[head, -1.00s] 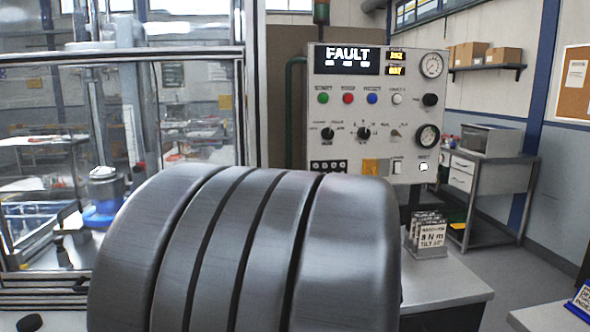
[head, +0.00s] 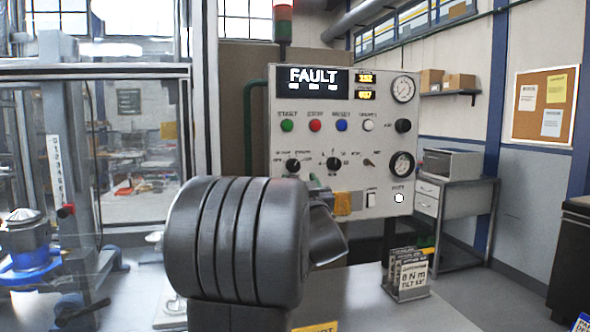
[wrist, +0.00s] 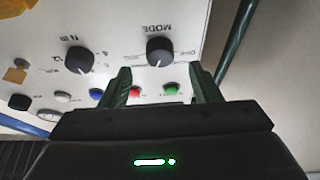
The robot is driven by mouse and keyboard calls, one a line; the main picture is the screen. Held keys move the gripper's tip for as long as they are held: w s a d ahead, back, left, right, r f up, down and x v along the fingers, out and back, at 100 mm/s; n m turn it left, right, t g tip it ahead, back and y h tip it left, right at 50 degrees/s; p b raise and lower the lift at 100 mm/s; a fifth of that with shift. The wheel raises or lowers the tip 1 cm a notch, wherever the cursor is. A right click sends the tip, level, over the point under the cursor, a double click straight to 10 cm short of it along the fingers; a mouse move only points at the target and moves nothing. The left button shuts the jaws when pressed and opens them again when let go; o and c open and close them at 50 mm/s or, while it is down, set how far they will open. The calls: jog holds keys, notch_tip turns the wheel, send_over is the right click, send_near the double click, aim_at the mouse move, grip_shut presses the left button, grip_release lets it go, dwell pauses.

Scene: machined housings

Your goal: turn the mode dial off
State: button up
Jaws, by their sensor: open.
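The mode dial (head: 293,165) is a round black knob on the left of the grey control panel (head: 283,104). In the wrist view, where the panel appears upside down, the dial (wrist: 160,50) sits under the word MODE, with a thin pale pointer line. My gripper (wrist: 160,68) is open, its two dark fingers apart and pointing toward the panel. The dial shows between and just beyond the fingertips, with nothing held. In the head view my thick grey arm hides most of the gripper. The dial's setting is too small to read there.
A second black dial (head: 334,164) is right of the mode dial. Coloured buttons, including a green one (head: 287,125), are above. The display (head: 312,83) reads FAULT. A sign holder (head: 408,275) stands on the bench at right. A glass-walled enclosure (head: 140,190) is at left.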

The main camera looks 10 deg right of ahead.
aim_at(294, 169)
jog(key=x, duration=0.5)
jog(key=shift+p, duration=0.3)
jog(key=c, duration=1)
